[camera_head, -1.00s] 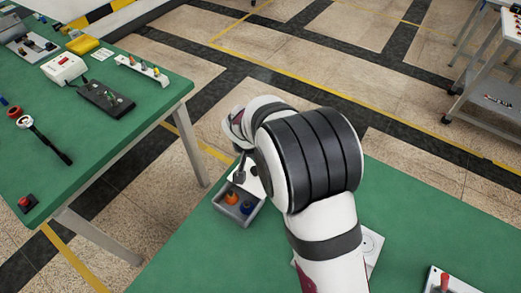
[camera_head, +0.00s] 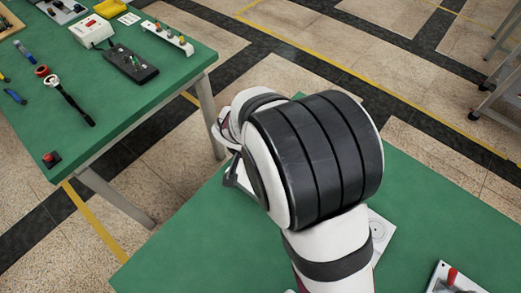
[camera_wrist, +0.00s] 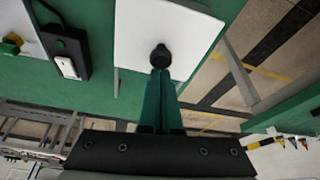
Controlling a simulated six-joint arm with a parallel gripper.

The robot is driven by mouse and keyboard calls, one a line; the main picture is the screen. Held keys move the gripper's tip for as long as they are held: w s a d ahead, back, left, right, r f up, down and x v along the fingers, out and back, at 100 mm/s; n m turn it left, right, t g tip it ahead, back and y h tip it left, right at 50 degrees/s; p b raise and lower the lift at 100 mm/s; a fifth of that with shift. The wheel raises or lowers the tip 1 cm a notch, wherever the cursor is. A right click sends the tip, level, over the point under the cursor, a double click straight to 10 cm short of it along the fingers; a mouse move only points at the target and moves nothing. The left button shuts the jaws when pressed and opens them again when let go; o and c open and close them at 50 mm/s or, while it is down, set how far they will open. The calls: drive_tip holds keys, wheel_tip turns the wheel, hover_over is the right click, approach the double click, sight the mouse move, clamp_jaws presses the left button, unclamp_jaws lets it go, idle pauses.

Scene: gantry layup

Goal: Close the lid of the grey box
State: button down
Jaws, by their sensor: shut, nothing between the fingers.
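In the wrist view a flat white panel (camera_wrist: 135,30), seemingly the box's lid, fills the upper middle and carries a round black knob (camera_wrist: 160,54). My gripper (camera_wrist: 160,74) is shut and empty, its fingertips right at the knob's lower edge; I cannot tell whether they touch it. In the head view my arm hides the grey box and its contents. Only a small dark grey shape and a pale edge show at the arm's left, too little to tell apart. The lid's angle cannot be told.
A black device with a white switch (camera_wrist: 66,66) lies left of the lid in the wrist view. In the head view, a second green table (camera_head: 130,105) at the left holds tools and fixtures. A white plate (camera_head: 378,235) lies right of my arm; green tabletop is clear at front left.

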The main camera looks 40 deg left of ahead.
drive_tip(key=shift+s+f, duration=0.1)
drive_tip(key=shift+s, duration=0.15)
drive_tip(key=w, duration=0.2)
drive_tip(key=w+r, duration=0.1)
drive_tip(key=w, duration=0.1)
drive_tip(key=shift+w+a, duration=0.1)
drive_tip(key=shift+a, duration=0.3)
drive_tip(key=a+v, duration=0.1)
drive_tip(key=v, duration=0.8)
drive_tip(key=d+r+m+g+h, duration=0.1)
drive_tip(key=d+r+m, duration=0.15)
drive_tip(key=d, duration=0.85)
drive_tip(key=d+r+m+g, duration=0.1)
drive_tip(key=d+r+m, duration=0.15)
drive_tip(key=d, duration=0.95)
drive_tip(key=s+d+m+g+y, duration=0.2)
drive_tip(key=s+d, duration=0.8)
drive_tip(key=s, duration=0.3)
drive_tip(key=shift+r+m, duration=0.2)
drive_tip(key=shift+m, duration=0.2)
drive_tip(key=shift+s, duration=0.1)
